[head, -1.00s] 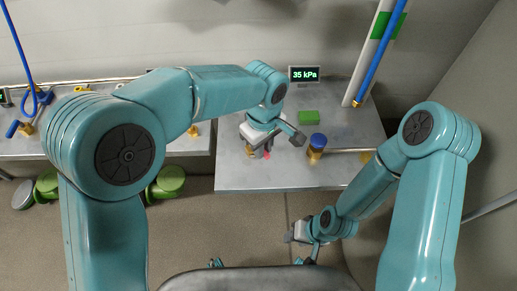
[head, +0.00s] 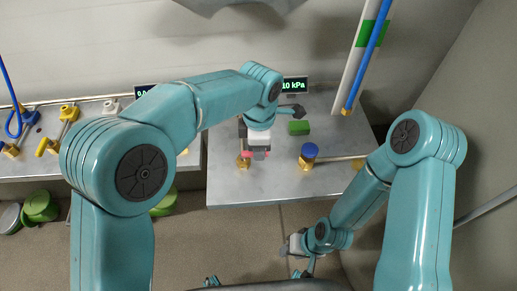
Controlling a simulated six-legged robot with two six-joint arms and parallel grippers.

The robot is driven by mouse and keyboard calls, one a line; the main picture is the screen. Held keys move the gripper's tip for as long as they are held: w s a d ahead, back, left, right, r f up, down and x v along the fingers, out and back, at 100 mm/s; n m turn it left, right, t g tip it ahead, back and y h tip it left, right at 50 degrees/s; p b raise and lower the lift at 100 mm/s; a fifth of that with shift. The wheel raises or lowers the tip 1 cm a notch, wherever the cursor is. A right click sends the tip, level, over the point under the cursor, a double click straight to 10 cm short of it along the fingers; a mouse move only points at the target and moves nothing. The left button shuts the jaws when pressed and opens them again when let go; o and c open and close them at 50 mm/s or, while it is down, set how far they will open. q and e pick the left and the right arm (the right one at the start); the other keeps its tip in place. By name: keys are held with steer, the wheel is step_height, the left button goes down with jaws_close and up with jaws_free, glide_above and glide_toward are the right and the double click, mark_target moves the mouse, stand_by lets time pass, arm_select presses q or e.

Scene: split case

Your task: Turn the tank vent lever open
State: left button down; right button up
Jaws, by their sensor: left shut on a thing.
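My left gripper (head: 259,154) is over the near part of the right-hand grey bench, pointing down and shut on the tank vent lever. Small red-pink parts of the lever (head: 242,155) show beside the fingers, above a brass valve body (head: 243,165). The gripper hides most of the lever, so I cannot tell its exact angle. A small display (head: 294,86) behind my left wrist reads 10 kPa; its left edge is partly covered. My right gripper (head: 300,262) hangs low in front of the bench, away from the lever, and its jaws are too small to read.
A blue-capped brass fitting (head: 308,153) with a pipe stands right of the lever. A green block (head: 298,128) lies behind it. A white post with a green band (head: 369,35) and a blue hose rises at the back right. The left bench (head: 85,165) carries yellow-handled valves.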

arm_select(q)
steer(key=shift+w+d+r+n, duration=0.1)
steer(key=shift+w+r+n, duration=0.15)
steer(key=shift+n, duration=0.25)
steer(key=c, duration=1.1)
jaws_free()
steer(key=shift+c, duration=0.2)
steer(key=shift+o, duration=0.3)
steer(key=shift+f, duration=0.1)
step_height(320, 180, up, 16)
steer(key=p, duration=0.2)
steer(key=shift+r+p, duration=0.2)
steer(key=shift+p, duration=0.1)
steer(key=shift+s, duration=0.1)
